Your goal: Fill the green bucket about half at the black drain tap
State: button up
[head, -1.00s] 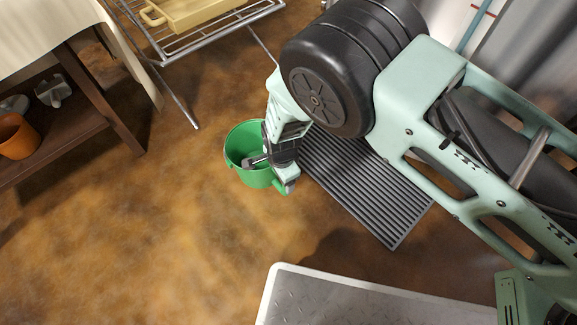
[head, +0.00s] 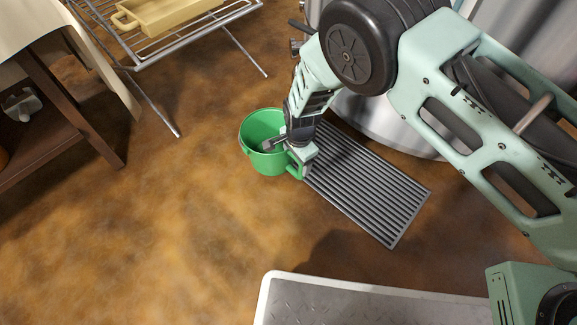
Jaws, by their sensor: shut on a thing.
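The green bucket (head: 262,165) is upright in the middle of the head view, its open mouth facing up. Its visible inside is green, and I see no water in it. My gripper (head: 291,153) is shut on the bucket at its right side, by the handle (head: 297,170); one grey finger part reaches over the mouth. I cannot tell whether the bucket touches the floor. A small dark fitting (head: 296,46) shows beside my wrist at the top, by the metal vessel; it may be the black drain tap, but my arm hides much there.
A dark slatted floor grate (head: 370,190) lies right of the bucket, below the shiny metal vessel (head: 400,140). A wire rack (head: 180,50) with a yellow tray (head: 170,14) stands at upper left. A brown table (head: 70,90) is at left. A metal-plated platform (head: 350,300) is in front. Open floor lies left.

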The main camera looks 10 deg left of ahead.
jog(key=w+d+f+b, duration=0.2)
jog(key=w+d+b, duration=0.2)
jog(key=w, duration=0.3)
jog(key=shift+d+f, duration=0.2)
jog(key=shift+d, duration=0.15)
jog(key=shift+f, duration=0.15)
dwell(0.4)
jog(key=o, duration=1.5)
jog(key=r+p, duration=0.3)
jog(key=r, duration=0.2)
jog(key=r+p, duration=0.3)
jog(key=r, duration=0.3)
jog(key=r+p, duration=0.3)
jog(key=r, duration=0.3)
jog(key=shift+s+d+r, duration=0.2)
jog(key=shift+s+d, duration=0.05)
jog(key=shift+d, duration=0.1)
